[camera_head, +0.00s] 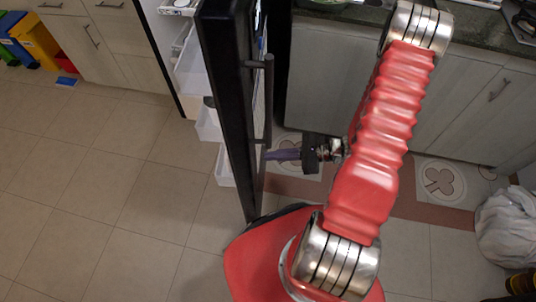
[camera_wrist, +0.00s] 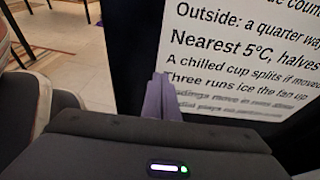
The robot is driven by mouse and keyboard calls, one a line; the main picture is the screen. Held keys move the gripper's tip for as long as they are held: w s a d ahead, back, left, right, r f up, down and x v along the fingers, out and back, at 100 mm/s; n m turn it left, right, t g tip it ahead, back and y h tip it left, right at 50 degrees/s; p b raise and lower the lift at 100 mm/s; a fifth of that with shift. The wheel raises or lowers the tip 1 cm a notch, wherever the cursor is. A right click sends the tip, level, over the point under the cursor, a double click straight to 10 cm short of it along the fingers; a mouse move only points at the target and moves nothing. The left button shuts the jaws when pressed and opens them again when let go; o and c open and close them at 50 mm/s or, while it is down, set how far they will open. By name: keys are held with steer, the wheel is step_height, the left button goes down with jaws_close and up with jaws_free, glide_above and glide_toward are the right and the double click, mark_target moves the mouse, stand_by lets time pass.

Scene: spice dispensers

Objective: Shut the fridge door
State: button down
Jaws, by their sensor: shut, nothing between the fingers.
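The black fridge door (camera_head: 228,110) stands open, seen nearly edge-on in the head view. White bins (camera_head: 208,122) are on its inner side, at the left. A dark vertical bar handle (camera_head: 268,95) is on its outer side, at the right. My gripper (camera_head: 272,155) is shut and empty, its purple fingers pointing left at the door's outer side near the lower handle. In the wrist view the shut fingers (camera_wrist: 160,80) are in front of the door and a white printed sheet (camera_wrist: 245,55) on it. I cannot tell whether the fingertips touch the door.
The sheet's readable lines include "Nearest 5°C, halves" and "Three runs ice the fan up". Grey cabinets (camera_head: 335,85) stand behind my arm. A white bag (camera_head: 508,225) lies at the right. Coloured bins (camera_head: 35,40) are at the far left. The tiled floor (camera_head: 100,180) left of the door is clear.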

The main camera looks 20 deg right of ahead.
steer(key=shift+w+a, duration=0.45)
steer(key=shift+a, duration=0.35)
steer(key=shift+a, duration=0.15)
